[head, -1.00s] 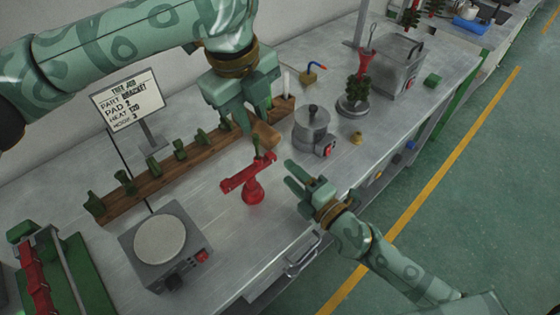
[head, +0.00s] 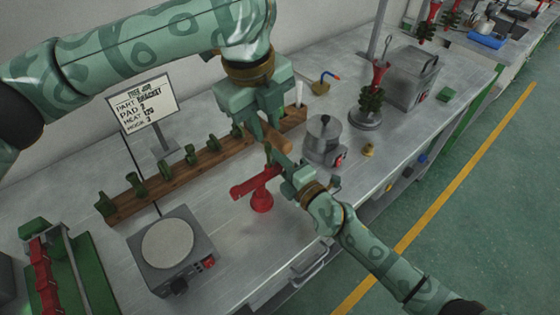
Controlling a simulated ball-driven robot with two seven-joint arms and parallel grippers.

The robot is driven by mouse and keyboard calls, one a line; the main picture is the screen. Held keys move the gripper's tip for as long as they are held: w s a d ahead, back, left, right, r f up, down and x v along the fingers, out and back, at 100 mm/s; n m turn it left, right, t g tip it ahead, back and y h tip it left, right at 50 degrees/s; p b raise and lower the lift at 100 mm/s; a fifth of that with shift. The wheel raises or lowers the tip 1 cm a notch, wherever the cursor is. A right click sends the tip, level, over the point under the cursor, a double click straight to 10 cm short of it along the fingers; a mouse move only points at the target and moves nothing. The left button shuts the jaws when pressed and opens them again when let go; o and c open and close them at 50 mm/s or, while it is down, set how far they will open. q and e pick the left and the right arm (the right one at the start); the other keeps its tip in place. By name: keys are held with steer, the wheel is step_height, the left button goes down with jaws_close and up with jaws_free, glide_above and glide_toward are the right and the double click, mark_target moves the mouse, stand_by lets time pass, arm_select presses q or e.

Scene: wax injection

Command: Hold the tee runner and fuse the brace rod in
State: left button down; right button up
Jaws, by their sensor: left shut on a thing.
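The red tee runner (head: 262,202) stands upright on the bench, its crossbar (head: 245,188) running left to right. My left gripper (head: 270,134) is above it, shut on a tan wooden-handled tool (head: 281,145); the tool's working end is hard to make out. My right gripper (head: 284,172) is at the right end of the crossbar and covers part of it. I cannot tell whether its fingers are closed on the bar. I cannot make out the green brace rod clearly; the grippers crowd that spot.
A wooden rack (head: 172,178) with several green parts runs behind. A hot plate (head: 170,247) is front left, a lidded metal pot (head: 324,140) right, and a job sign (head: 142,99) at the back. A red-and-green wax tree (head: 371,97) stands further right. Bare bench lies in front of the runner.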

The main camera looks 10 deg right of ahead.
jaws_close()
arm_select(q)
steer(key=s+f+m+g, duration=0.3)
steer(key=s+m, duration=0.1)
steer(key=s, duration=0.2)
steer(key=s+f+m+g, duration=0.2)
steer(key=s+f+m, duration=0.15)
steer(key=s, duration=0.35)
arm_select(e)
steer(key=shift+f, duration=0.1)
arm_select(q)
steer(key=shift+n, duration=0.25)
steer(key=w+f, duration=0.1)
steer(key=w, duration=0.1)
steer(key=w+f, duration=0.2)
steer(key=shift+w+a+f, duration=0.2)
steer(key=shift+w, duration=0.05)
steer(key=shift+w+f, duration=0.2)
steer(key=shift+w, duration=0.5)
arm_select(e)
steer(key=shift+s, duration=0.1)
stand_by(2.0)
arm_select(q)
steer(key=shift+s+r, duration=1.7)
steer(key=shift+s, duration=0.2)
steer(key=shift+r, duration=2)
